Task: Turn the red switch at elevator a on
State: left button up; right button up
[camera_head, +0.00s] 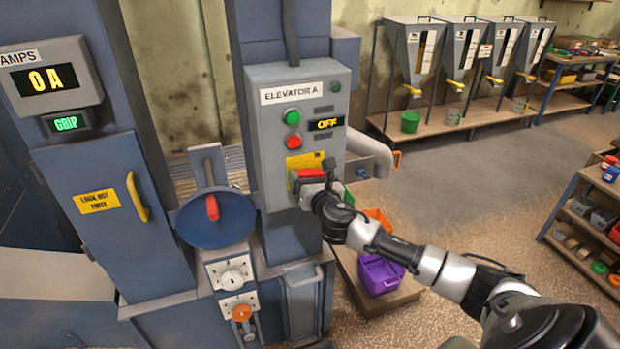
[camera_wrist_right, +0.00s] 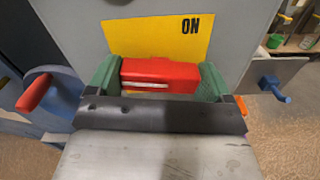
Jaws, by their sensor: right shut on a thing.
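The red switch (camera_head: 308,175) sits on a yellow plate (camera_head: 305,160) low on the grey Elevator A control box (camera_head: 262,130). The box's display (camera_head: 326,124) reads OFF, above the switch and to its right. My right gripper (camera_wrist_right: 158,82) is shut on the red switch (camera_wrist_right: 160,72), one green finger on each side, in the right wrist view. That view shows the word ON upside down on the yellow plate (camera_wrist_right: 165,35). The switch handle lies roughly sideways in the head view. My arm and gripper hide part of the plate. My left gripper is not in view.
A green button (camera_head: 292,117) and a red button (camera_head: 293,141) are on the box above the switch. A blue wheel with a red handle (camera_head: 212,207) stands to the left. A purple crate (camera_head: 380,274) lies low behind my right arm.

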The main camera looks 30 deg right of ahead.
jog(key=m, duration=0.4)
jog(key=shift+m+b, duration=0.3)
jog(key=shift+b, duration=0.1)
jog(key=m, duration=0.3)
jog(key=shift+f+m+b, duration=0.1)
jog(key=shift+m+b, duration=0.2)
jog(key=shift+m, duration=0.1)
jog(key=m, duration=0.4)
jog(key=shift+d, duration=0.1)
jog(key=shift+m+b, duration=0.35)
jog(key=shift+m, duration=1.55)
jog(key=o, duration=0.8)
jog(key=b+v, duration=0.2)
jog(key=v, duration=0.9)
